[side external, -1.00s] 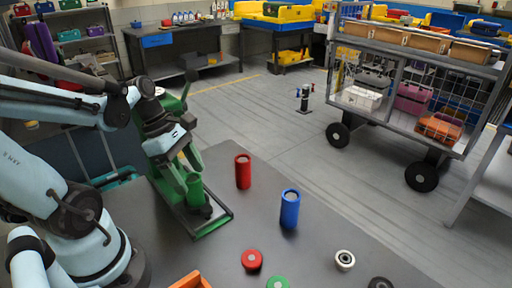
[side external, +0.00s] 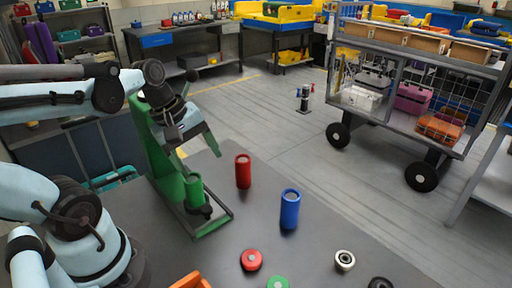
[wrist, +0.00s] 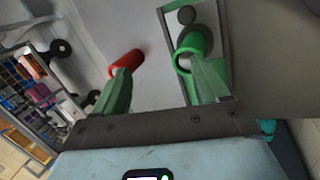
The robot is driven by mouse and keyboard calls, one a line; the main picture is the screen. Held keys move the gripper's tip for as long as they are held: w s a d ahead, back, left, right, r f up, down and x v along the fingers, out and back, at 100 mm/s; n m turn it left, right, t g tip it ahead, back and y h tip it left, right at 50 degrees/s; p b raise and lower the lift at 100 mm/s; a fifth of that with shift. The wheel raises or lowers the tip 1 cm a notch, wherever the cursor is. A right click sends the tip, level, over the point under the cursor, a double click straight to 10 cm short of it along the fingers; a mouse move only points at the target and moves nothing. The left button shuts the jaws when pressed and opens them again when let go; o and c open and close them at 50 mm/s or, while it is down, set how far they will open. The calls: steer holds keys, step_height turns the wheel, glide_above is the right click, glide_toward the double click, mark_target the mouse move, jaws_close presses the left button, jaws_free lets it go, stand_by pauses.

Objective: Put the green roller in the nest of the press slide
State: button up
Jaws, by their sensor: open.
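The green roller (side external: 195,189) stands upright inside the frame of the press slide (side external: 214,226), at the foot of the green press (side external: 160,150). A dark round part of the slide shows beside its base; I cannot tell whether the roller is seated in the nest. In the wrist view the green roller (wrist: 193,44) shows its hollow end beyond my right-hand finger, which partly overlaps it. My gripper (wrist: 157,72) is open and empty, its green fingers spread apart. In the side view my gripper (side external: 198,143) is tilted, above and apart from the roller.
A red roller (side external: 243,171) and a blue roller (side external: 289,209) stand upright to the right of the slide. Red (side external: 251,260), green (side external: 278,283) and white (side external: 344,260) discs lie near the front, by an orange bin (side external: 190,281). Bare tabletop lies between.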

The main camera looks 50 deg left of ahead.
steer(key=w+d+m+t+y, duration=0.1)
steer(key=w+d+m+t, duration=0.2)
steer(key=m, duration=1.3)
steer(key=shift+w+d+r+t+y, duration=0.35)
steer(key=shift+w+d, duration=0.3)
steer(key=shift+d, duration=0.25)
